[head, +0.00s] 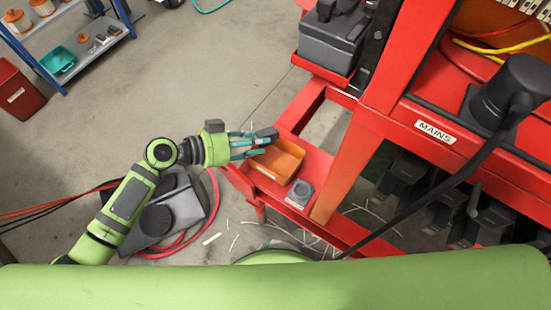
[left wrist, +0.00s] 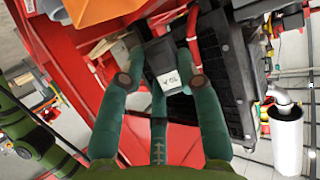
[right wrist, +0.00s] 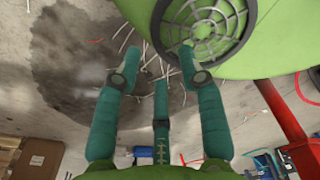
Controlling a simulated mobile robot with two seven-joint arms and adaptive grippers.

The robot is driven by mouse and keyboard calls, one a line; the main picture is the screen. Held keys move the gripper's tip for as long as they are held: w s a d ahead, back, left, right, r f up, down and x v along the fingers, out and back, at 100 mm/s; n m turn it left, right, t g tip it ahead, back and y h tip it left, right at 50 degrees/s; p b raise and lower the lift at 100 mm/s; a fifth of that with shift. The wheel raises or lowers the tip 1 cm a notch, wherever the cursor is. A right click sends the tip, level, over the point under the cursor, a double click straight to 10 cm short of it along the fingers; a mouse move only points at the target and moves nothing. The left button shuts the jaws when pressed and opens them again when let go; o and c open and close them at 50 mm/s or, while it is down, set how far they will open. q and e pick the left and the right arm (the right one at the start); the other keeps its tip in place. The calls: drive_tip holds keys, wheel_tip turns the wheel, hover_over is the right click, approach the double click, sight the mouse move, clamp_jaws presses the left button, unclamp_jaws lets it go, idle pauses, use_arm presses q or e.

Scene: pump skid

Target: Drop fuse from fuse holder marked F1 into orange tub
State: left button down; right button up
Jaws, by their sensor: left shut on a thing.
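In the left wrist view the fuse (left wrist: 165,62) sits between the fingers, a white label with small inverted lettering facing the camera. The fuse appears above the tub's left back part; the exact height cannot be told. The tub stands on a red shelf, and the gripper partly covers it. My right gripper (right wrist: 160,78) shows only in its wrist view, with fingers apart and empty. No F1 marking is readable.
A small grey device (head: 300,193) stands beside the tub on the red shelf (head: 322,166). The red frame with a MAINS label (head: 435,131) rises to the right. A dark battery-like box (head: 332,42) is behind. A thick black cable crosses the right side.

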use_arm(q)
drive_tip(key=shift+f+b, duration=0.3)
drive_tip(key=shift+f, duration=0.7)
use_arm(e)
drive_tip(key=shift+w+d+f, duration=0.3)
drive_tip(key=shift+w+f, duration=0.25)
drive_tip(key=shift+w, duration=0.15)
use_arm(q)
drive_tip(key=c, duration=0.8)
unclamp_jaws()
use_arm(e)
drive_tip(key=shift+d, duration=0.1)
use_arm(q)
drive_tip(key=v, duration=1.2)
use_arm(e)
drive_tip(key=shift+s, duration=0.1)
